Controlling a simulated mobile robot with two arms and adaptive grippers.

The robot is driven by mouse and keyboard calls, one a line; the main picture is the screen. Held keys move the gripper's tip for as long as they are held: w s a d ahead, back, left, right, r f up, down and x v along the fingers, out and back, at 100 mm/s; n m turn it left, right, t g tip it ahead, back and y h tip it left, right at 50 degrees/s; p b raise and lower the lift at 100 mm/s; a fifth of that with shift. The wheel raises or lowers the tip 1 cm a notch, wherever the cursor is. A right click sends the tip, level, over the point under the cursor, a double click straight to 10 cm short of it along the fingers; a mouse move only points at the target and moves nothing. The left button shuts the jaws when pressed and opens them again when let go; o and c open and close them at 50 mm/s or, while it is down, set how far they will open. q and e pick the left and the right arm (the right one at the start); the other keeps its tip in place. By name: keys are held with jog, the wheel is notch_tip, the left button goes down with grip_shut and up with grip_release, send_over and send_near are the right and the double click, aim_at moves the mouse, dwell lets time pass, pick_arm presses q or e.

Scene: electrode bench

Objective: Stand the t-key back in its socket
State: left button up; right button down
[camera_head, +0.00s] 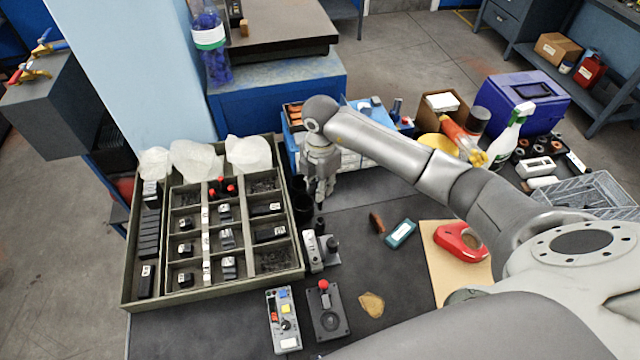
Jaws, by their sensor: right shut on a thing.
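My right gripper (321,192) points down just right of the compartment tray (213,295), near its right wall. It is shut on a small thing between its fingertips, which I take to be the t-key. Its shape is mostly hidden by the fingers and too small to make out. Dark cylinders (303,206) stand close below and left of the fingertips. I cannot tell which thing is the socket, or whether the held thing touches anything. My left gripper is not in view.
The tray holds several small dark blocks, with white bags (195,160) at its back edge. A grey device (314,250) and a red-knobbed box (327,312) stand in front of the gripper. A teal box (400,234) and red tape dispenser (461,241) lie to the right. Some dark mat between is bare.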

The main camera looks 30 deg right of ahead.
aim_at(320, 205)
jog(key=shift+f+b, duration=1.85)
jog(key=shift+f, duration=0.6)
jog(key=shift+f+b, duration=1.45)
jog(key=shift+f, duration=0.65)
jog(key=c, duration=1.3)
grip_release()
notch_tip(320, 205, up, 12)
jog(key=shift+r, duration=0.1)
